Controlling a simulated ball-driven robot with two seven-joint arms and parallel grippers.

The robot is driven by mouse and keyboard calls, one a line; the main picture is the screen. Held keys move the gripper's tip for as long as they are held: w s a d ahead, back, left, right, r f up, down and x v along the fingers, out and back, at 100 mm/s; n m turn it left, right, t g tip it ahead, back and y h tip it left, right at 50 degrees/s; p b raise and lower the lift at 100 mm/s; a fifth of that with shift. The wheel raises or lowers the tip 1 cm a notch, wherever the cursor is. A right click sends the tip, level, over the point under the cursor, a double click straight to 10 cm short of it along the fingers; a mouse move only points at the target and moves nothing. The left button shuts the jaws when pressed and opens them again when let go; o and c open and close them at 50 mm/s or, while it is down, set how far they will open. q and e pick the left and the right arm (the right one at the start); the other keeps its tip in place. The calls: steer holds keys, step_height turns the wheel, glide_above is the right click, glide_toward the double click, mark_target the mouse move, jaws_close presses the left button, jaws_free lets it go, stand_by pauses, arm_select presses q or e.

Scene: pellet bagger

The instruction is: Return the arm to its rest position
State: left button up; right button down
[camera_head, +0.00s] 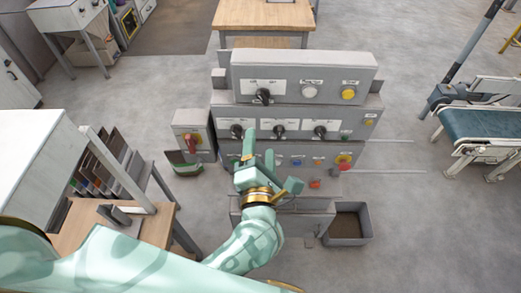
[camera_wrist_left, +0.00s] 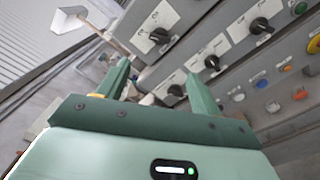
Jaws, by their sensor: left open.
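My left arm (camera_head: 150,262) reaches in from the lower left in the head view, pale green with a gold ring at the wrist. Its left gripper (camera_head: 259,147) is in front of the grey control console (camera_head: 300,113), over the lower rows of controls. The two green fingers stand apart with nothing between them; the left wrist view shows the open gripper (camera_wrist_left: 158,72) with a black knob (camera_wrist_left: 176,90) beyond the gap. I cannot tell whether a finger touches the panel. The arm and hand hide part of the console's lower left. My right gripper is not in view.
A wooden-topped bench with a white cabinet (camera_head: 35,150) and a rack of dark panels stands close at left. A red-and-grey switch box (camera_head: 190,132) is beside the console. A grey bin (camera_head: 367,228) sits at its foot. A conveyor (camera_head: 483,122) is at right; floor between is clear.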

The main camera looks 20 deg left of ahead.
arm_select(q)
steer(key=shift+s+d, duration=0.15)
steer(key=shift+s, duration=0.4)
